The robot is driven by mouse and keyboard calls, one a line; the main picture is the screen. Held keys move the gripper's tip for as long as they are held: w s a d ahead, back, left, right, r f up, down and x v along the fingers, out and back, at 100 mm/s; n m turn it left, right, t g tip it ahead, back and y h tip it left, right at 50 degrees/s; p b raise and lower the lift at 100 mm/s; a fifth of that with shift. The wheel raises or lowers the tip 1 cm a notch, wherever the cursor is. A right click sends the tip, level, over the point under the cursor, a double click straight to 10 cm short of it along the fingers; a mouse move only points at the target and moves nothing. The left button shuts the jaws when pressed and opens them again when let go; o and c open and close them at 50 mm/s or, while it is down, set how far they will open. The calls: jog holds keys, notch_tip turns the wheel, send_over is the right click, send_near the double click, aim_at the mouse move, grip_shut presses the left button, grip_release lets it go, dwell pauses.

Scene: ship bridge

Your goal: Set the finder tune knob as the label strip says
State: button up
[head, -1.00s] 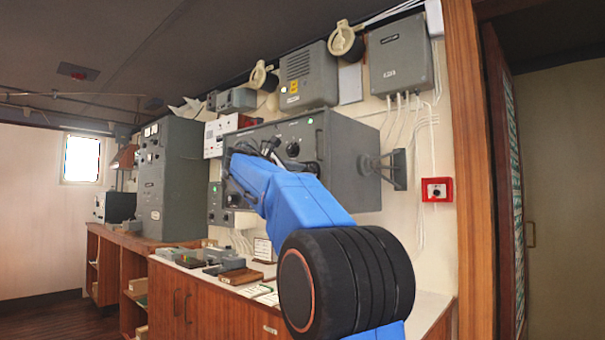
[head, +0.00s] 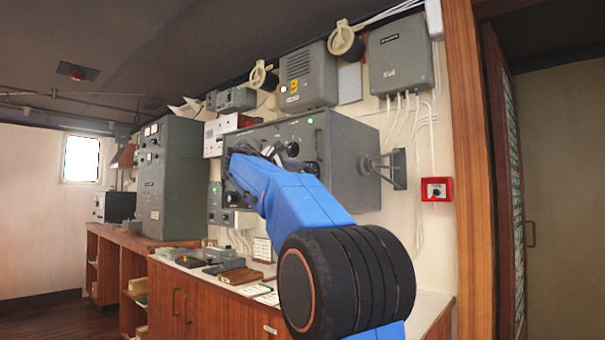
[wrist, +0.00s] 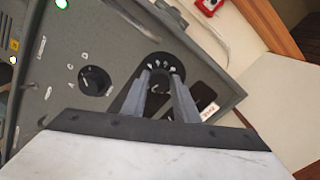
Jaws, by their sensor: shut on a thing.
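In the wrist view my gripper (wrist: 162,74) is shut on a dark round knob (wrist: 160,87) on a grey panel (wrist: 62,55). One finger lies on each side of the knob and hides part of it. White marks form an arc above the knob. A small whitish label strip with reddish lettering (wrist: 209,111) sits to its right, too small to read. I cannot read the knob's name. In the head view my gripper (head: 262,152) is at the front of the grey cabinet (head: 345,150), partly hidden by my blue arm.
A second dark knob (wrist: 95,80) sits left of the held one, and a green lamp (wrist: 62,4) is lit nearby. A red wall box (head: 437,189) hangs right of the cabinet. The wooden counter (head: 215,310) below carries small boxes and papers.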

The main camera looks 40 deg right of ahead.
jog(key=o, duration=1)
jog(key=shift+o, duration=0.2)
jog(key=s+a, duration=0.1)
jog(key=a, duration=1.6)
jog(key=shift+s+a, duration=0.2)
jog(key=shift+f, duration=0.1)
jog(key=s+a+f+t+y, duration=0.1)
jog(key=s+a+f+y, duration=0.15)
jog(key=f, duration=0.65)
jog(key=s+a+f+t+y, duration=0.1)
jog(key=s+a+f+y, duration=0.2)
jog(key=f, duration=0.7)
jog(key=s+a+f+t+y, duration=0.1)
jog(key=s+f+y, duration=0.3)
jog(key=f, duration=0.5)
jog(key=s+a+f+m+y, duration=0.2)
jog(key=s+a+f, duration=0.3)
jog(key=f, duration=0.5)
jog(key=s+a+f+m+y, duration=0.2)
jog(key=s+a+f, duration=0.4)
jog(key=f, duration=0.4)
jog(key=s+a+f+m+y, duration=0.2)
jog(key=s+a+f+y, duration=0.2)
jog(key=f, duration=0.6)
jog(key=s+a, duration=0.2)
jog(key=s, duration=0.1)
jog(key=shift+s+a+f+m+t, duration=0.2)
jog(key=shift+s+m+t, duration=0.1)
jog(key=shift+m, duration=0.1)
